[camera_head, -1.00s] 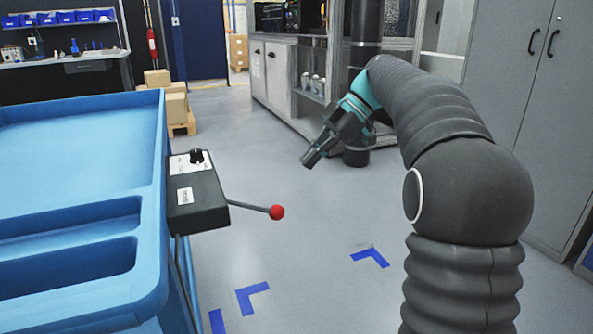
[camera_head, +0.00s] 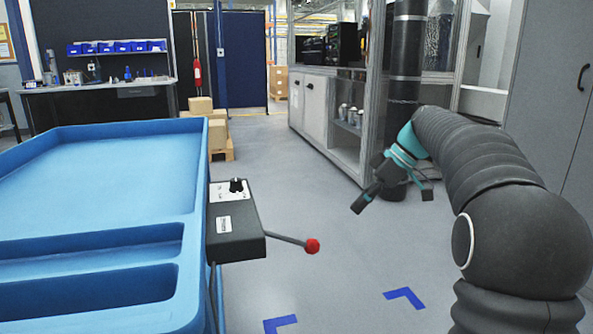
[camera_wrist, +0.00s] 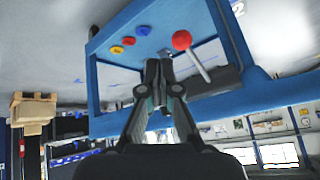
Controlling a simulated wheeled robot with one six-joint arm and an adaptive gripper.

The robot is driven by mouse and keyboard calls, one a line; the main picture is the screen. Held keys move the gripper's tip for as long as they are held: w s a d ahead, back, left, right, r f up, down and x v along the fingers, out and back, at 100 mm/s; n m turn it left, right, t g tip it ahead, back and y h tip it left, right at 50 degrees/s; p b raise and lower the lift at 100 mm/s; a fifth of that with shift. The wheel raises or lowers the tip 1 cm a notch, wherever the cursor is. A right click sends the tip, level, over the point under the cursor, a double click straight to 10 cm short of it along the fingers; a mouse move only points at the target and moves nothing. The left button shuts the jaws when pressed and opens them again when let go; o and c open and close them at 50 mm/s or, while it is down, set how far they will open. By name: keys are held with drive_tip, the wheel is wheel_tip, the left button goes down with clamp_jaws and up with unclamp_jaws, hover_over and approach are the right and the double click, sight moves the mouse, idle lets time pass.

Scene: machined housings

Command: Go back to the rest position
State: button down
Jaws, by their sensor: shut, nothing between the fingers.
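My gripper (camera_head: 362,202) hangs in the air at the end of my dark, ribbed arm, right of the blue cart (camera_head: 190,200) in the head view. In the wrist view my gripper (camera_wrist: 160,72) has its fingertips close together, shut and empty. Nothing is seen touching it. The tips are small in the head view.
A black control box (camera_head: 235,222) with a red-knobbed lever (camera_head: 312,246) juts from the cart's right side. A glass-fronted machine (camera_head: 335,105) stands behind my gripper, and a grey cabinet (camera_head: 550,90) is at right. Boxes (camera_head: 212,122) stand behind the cart. Floor between is clear.

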drive_tip(key=s+d+f+m+t+h, duration=0.15)
drive_tip(key=s+f+m+h, duration=0.35)
drive_tip(key=s+f+m, duration=0.5)
drive_tip(key=s+a+m+t+h+p, duration=0.1)
drive_tip(key=s+m+t+h+p, duration=0.1)
drive_tip(key=s, duration=1.9)
drive_tip(key=shift+s+a+r+m+t, duration=0.15)
drive_tip(key=shift+s+a+m+t, duration=0.2)
drive_tip(key=shift+m+t, duration=0.35)
